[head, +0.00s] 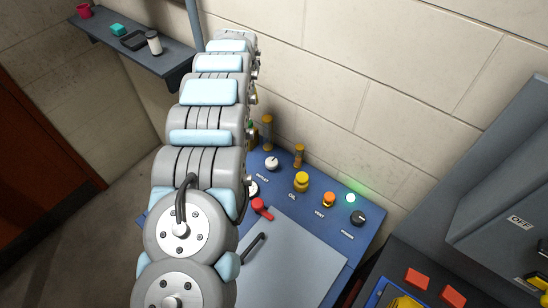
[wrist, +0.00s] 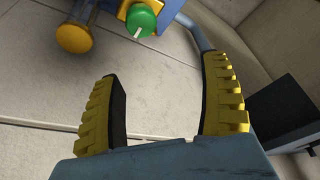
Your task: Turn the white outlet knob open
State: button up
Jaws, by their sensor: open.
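The white outlet knob (head: 272,163) stands on the blue panel in the head view, just right of my arm, above a label that reads OUTLET. A pale line marks its top; whether it is open or closed I cannot tell. My gripper is not discernible in the head view. In the wrist view my gripper (wrist: 162,72) is open, its two yellow ribbed fingers wide apart with nothing between them. The white outlet knob is not seen in the wrist view. A green knob (wrist: 142,20) with a white pointer shows there beyond the fingertips.
The blue panel (head: 325,240) also bears a yellow oil knob (head: 301,182), an orange knob (head: 329,200), a black knob (head: 358,217), a lit green lamp (head: 351,198) and a red handle (head: 262,209). A wall shelf (head: 170,66) holds small items. A yellow cap (wrist: 74,38) shows beside the green knob.

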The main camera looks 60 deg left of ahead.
jog(key=w+d+f+h, duration=0.1)
jog(key=w+d+h, duration=0.1)
jog(key=d, duration=0.5)
jog(key=w+d+f+h, duration=0.1)
jog(key=w+d+h, duration=0.1)
jog(key=d, duration=0.5)
jog(key=b, duration=0.5)
send_near(272, 162)
jog(key=shift+w+g, duration=0.2)
jog(key=shift+g, duration=0.1)
jog(key=shift+f+p, duration=0.2)
jog(key=shift+p, duration=0.35)
notch_tip(272, 162, down, 8)
jog(key=shift+f+p, duration=0.25)
jog(key=shift+p, duration=0.05)
jog(key=shift+a+f, duration=0.1)
jog(key=shift+f, duration=0.8)
jog(key=shift+m, duration=0.3)
jog(key=c, duration=1.3)
